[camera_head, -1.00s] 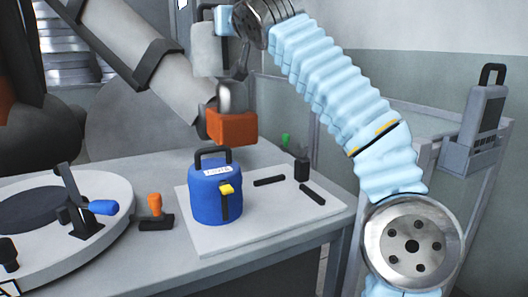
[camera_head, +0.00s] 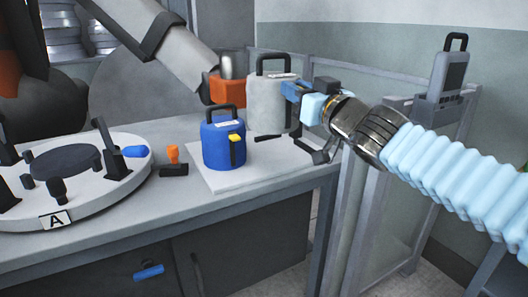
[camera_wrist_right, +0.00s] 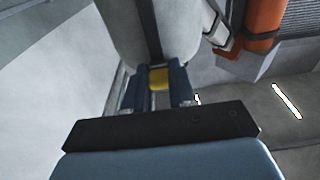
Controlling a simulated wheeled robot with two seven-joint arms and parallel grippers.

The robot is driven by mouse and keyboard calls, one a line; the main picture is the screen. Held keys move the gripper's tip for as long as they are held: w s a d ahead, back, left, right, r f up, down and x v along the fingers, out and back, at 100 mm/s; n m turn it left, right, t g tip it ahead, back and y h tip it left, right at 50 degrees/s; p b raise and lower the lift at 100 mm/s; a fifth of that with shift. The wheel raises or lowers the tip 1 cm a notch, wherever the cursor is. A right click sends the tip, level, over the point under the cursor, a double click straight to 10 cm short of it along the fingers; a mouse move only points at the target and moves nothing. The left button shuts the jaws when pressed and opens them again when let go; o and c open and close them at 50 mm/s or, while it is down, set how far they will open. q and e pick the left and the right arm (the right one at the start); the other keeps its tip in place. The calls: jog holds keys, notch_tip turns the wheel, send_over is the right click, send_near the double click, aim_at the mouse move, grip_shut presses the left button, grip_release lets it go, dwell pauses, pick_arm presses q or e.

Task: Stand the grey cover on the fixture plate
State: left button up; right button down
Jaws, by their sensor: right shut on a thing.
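The grey cover (camera_head: 266,108) is a pale grey can with a dark top handle and a label. It is upright, right of the blue can and appears raised over the square pale plate's back corner. My right gripper (camera_head: 292,92) is shut on its right side; in the wrist view the two fingers (camera_wrist_right: 158,88) close on a yellow part (camera_wrist_right: 158,77) at the cover (camera_wrist_right: 135,35). The square pale plate (camera_head: 258,180) carries the blue can (camera_head: 224,147). Which plate is the fixture plate I cannot tell. My left gripper is not in view.
A round pale plate (camera_head: 105,195) marked A, with black clamps, lies left. An orange-handled clamp (camera_head: 173,156) stands between the plates. A large grey arm with an orange end (camera_head: 228,92) hangs just behind the cans. A grey frame (camera_head: 345,195) borders the table's right.

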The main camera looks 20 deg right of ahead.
jog(key=w+d+f, duration=0.1)
jog(key=w, duration=0.1)
jog(key=w+d+f, duration=0.1)
jog(key=w+d, duration=0.1)
jog(key=w+d+f, duration=0.1)
jog(key=w+f, duration=0.1)
jog(key=shift+w+d, duration=0.3)
jog(key=shift+w, duration=0.1)
jog(key=w+d+f+b, duration=0.2)
jog(key=w+d+f, duration=0.1)
jog(key=f, duration=0.6)
jog(key=shift+w, duration=0.85)
jog(key=shift+f, duration=0.15)
jog(key=shift+a+f, duration=0.1)
jog(key=shift+f, duration=0.05)
jog(key=c, duration=0.9)
grip_release()
jog(key=shift+c, duration=0.2)
